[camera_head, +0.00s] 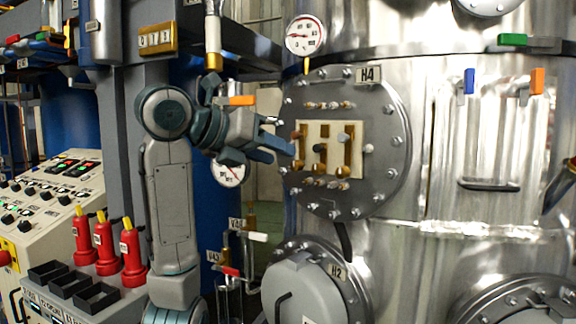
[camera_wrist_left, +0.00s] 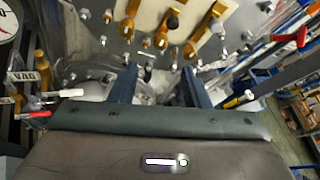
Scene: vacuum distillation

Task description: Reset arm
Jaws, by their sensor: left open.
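My left arm comes in from the left in the head view. Its left gripper (camera_head: 284,138) is level, pointing right toward the round H4 flange (camera_head: 385,125) on the steel vessel. The flange carries a cream panel (camera_head: 330,131) with brass and black terminals. In the left wrist view the two blue fingers of the left gripper (camera_wrist_left: 158,88) stand apart with nothing between them. The flange (camera_wrist_left: 100,25) and the panel (camera_wrist_left: 187,15) lie beyond the fingertips there. Whether the fingers touch the flange, I cannot tell. My right gripper is not in view.
An orange-handled valve (camera_head: 240,101) and a pressure gauge (camera_head: 229,174) sit close around my left wrist. The H2 hatch (camera_head: 308,292) lies below. Red bottles (camera_head: 106,243), black trays (camera_head: 72,284) and a control console (camera_head: 50,190) stand left.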

